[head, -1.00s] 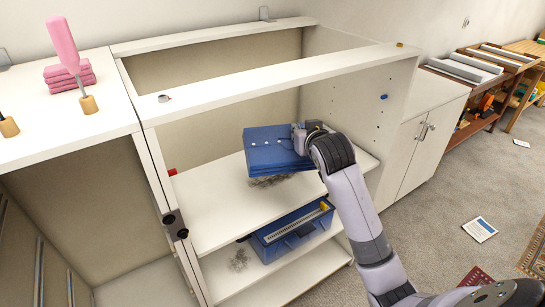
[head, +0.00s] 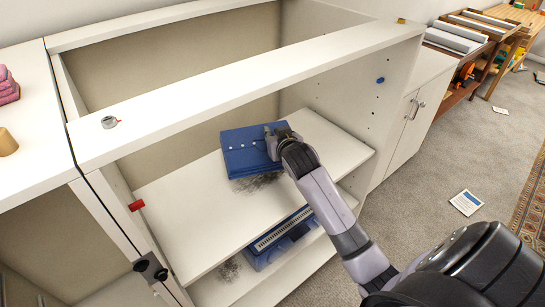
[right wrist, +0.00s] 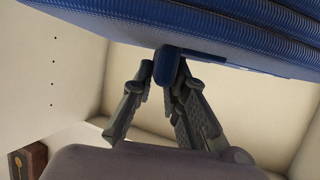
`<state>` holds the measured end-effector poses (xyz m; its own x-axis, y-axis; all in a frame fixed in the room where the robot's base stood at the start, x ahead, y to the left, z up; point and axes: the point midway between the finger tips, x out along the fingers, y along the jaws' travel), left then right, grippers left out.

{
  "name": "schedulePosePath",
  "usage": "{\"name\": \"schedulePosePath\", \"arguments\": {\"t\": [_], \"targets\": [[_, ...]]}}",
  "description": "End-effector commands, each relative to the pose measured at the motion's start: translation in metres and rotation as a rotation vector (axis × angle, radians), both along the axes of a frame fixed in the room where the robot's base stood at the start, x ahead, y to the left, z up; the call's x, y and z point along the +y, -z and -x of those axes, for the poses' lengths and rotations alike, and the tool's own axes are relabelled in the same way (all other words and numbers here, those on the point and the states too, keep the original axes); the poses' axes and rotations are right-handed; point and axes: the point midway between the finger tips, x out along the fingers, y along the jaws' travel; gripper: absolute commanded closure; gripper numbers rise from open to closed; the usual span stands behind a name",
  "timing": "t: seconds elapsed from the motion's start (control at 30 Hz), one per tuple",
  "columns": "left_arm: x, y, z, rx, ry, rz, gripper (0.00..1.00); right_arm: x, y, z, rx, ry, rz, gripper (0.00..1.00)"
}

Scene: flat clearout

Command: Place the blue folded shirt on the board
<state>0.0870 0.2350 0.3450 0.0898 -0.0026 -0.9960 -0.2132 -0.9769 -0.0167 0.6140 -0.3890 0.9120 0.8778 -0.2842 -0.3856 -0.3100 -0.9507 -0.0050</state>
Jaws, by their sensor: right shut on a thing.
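The blue folded shirt (head: 242,158) with small white buttons is over the upper white shelf board (head: 190,205) inside an open cabinet. My right gripper (head: 277,140) is shut on the shirt's right edge. In the right wrist view the shirt (right wrist: 240,30) fills the top, and the fingers (right wrist: 168,72) close on a blue edge of it. I cannot tell whether the shirt's underside touches the board. My left gripper is not in view.
A grey fuzzy clump (head: 257,182) shows at the shirt's front edge. A white cabinet rail (head: 250,83) crosses above the shelf. A blue box (head: 268,252) and another clump (head: 228,269) are on the shelf below. The upper board is bare left and right of the shirt.

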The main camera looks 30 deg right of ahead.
Motion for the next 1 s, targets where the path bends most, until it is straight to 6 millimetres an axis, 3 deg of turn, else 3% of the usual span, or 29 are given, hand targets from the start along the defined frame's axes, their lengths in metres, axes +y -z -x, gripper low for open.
{"name": "schedulePosePath", "arguments": {"t": [0.1,0.33,0.53,0.97,1.0], "targets": [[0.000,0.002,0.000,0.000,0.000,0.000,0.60,0.000,0.025,0.000,0.001,0.000,0.000,1.00],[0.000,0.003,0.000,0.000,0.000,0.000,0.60,0.000,0.046,0.000,-0.002,0.000,-0.002,1.00],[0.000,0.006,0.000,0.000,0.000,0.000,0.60,0.001,0.076,0.000,0.000,-0.001,-0.001,1.00],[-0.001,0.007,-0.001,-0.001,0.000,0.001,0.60,0.000,0.084,0.000,-0.003,-0.001,0.000,1.00],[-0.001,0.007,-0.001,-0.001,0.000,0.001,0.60,0.000,0.086,0.000,-0.001,0.000,0.000,0.86]]}}
